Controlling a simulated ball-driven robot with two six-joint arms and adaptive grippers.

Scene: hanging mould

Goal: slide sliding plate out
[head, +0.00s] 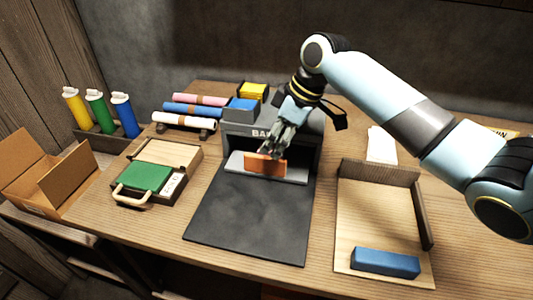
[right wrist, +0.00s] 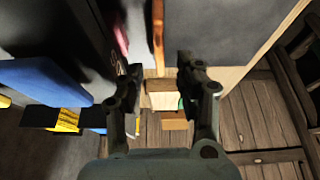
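The light grey sliding plate (head: 297,174) pokes out of the mouth of a dark box-shaped machine (head: 312,130). An orange upright panel (head: 265,165) stands at the plate's front. My right gripper (head: 272,152) is at the panel's upper edge, coming from above and behind. In the right wrist view its two fingers (right wrist: 160,65) are apart, and the orange panel (right wrist: 158,35) shows edge-on beyond the gap between them. I see no firm contact. The rear of the plate is hidden inside the machine. My left gripper is not in view.
A flat dark mat (head: 250,220) lies clear in front of the machine. A green-topped case (head: 150,178) stands left, and a wooden tray (head: 375,215) with a blue block (head: 385,262) stands right. Rolls (head: 190,110), bottles (head: 97,112) and a cardboard box (head: 50,175) are further left.

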